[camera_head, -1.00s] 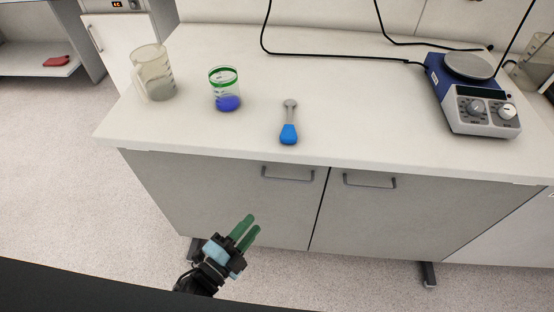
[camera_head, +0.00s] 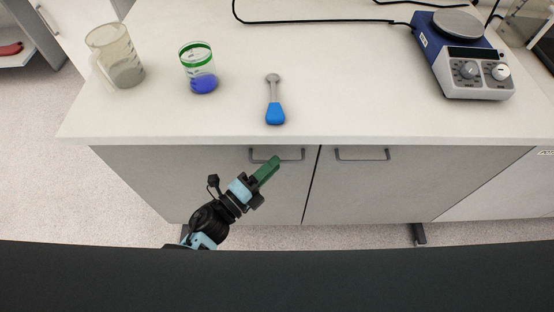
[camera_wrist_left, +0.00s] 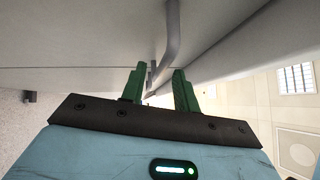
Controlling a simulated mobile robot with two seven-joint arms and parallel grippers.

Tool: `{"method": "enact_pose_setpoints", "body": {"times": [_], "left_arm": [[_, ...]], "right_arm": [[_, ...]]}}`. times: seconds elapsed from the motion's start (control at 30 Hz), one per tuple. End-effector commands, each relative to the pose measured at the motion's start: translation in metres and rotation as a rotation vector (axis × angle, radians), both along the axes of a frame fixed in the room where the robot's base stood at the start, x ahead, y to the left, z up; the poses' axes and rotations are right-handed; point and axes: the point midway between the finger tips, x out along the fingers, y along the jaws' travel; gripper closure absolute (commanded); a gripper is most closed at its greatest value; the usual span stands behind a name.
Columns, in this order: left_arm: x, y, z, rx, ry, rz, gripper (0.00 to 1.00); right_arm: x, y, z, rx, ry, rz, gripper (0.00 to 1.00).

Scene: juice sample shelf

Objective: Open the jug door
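The cabinet under the counter has a left door (camera_head: 190,180) and a right door (camera_head: 370,190), both shut. The left door's grey bar handle (camera_head: 290,155) is near its top edge. My left gripper (camera_head: 268,169), with green fingers, is at the left part of this handle. In the left wrist view the fingers (camera_wrist_left: 159,88) stand apart, and the handle (camera_wrist_left: 172,40) runs down towards the gap between them. I cannot tell whether they touch it. A clear jug (camera_head: 118,58) with greyish contents stands on the counter at the left. My right gripper is not in view.
The right door's handle (camera_head: 362,155) is close by. Floor shows left of the cabinet.

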Motion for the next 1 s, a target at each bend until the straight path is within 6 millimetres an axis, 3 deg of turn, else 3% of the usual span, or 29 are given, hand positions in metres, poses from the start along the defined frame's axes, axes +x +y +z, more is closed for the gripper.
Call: {"method": "enact_pose_setpoints", "body": {"times": [0.2,0.53,0.8,1.0], "left_arm": [[0.015,-0.015,0.003,0.001,-0.001,0.000,0.69],[0.018,-0.018,0.003,0.001,0.001,0.000,0.69],[0.018,-0.018,0.003,0.001,0.001,0.000,1.00],[0.018,-0.018,0.003,0.001,0.001,0.000,1.00]], "right_arm": [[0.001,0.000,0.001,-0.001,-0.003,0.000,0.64],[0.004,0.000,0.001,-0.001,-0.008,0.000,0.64],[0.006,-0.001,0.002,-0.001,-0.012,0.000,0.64],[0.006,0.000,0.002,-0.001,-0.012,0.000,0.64]]}}
